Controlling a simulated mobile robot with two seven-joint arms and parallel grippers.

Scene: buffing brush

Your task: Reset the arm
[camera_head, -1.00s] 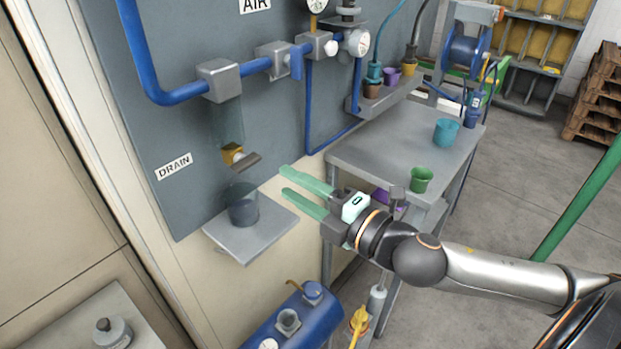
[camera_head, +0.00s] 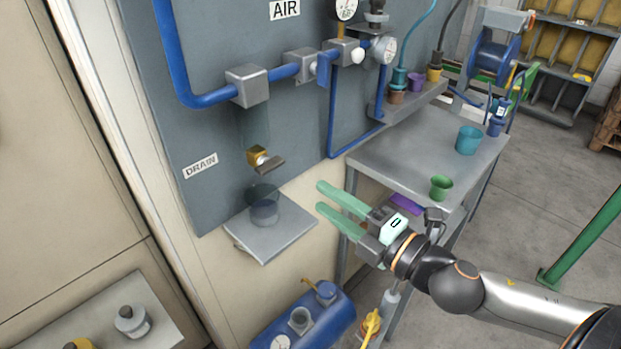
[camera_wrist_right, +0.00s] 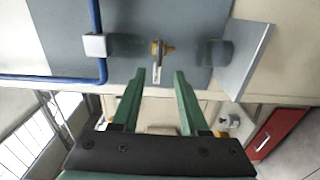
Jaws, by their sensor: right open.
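My right gripper (camera_head: 340,205) is open, with two green fingers pointing left toward the wall panel. Nothing is between its fingers, which also show in the right wrist view (camera_wrist_right: 158,88). In the head view it is in the air, right of the small grey shelf (camera_head: 275,236) and left of the metal table (camera_head: 400,160). The drain valve (camera_head: 260,158) with a brass body and grey lever is on the panel, up and left of the fingertips. It shows ahead of the fingers in the right wrist view (camera_wrist_right: 160,50). My left gripper is not in view.
A dark see-through cup (camera_head: 264,208) stands on the small shelf under the valve. A green cup (camera_head: 441,187) and a teal cup (camera_head: 468,140) stand on the table. A blue tank (camera_head: 310,320) is below the gripper. Blue pipe (camera_head: 215,93) runs along the panel.

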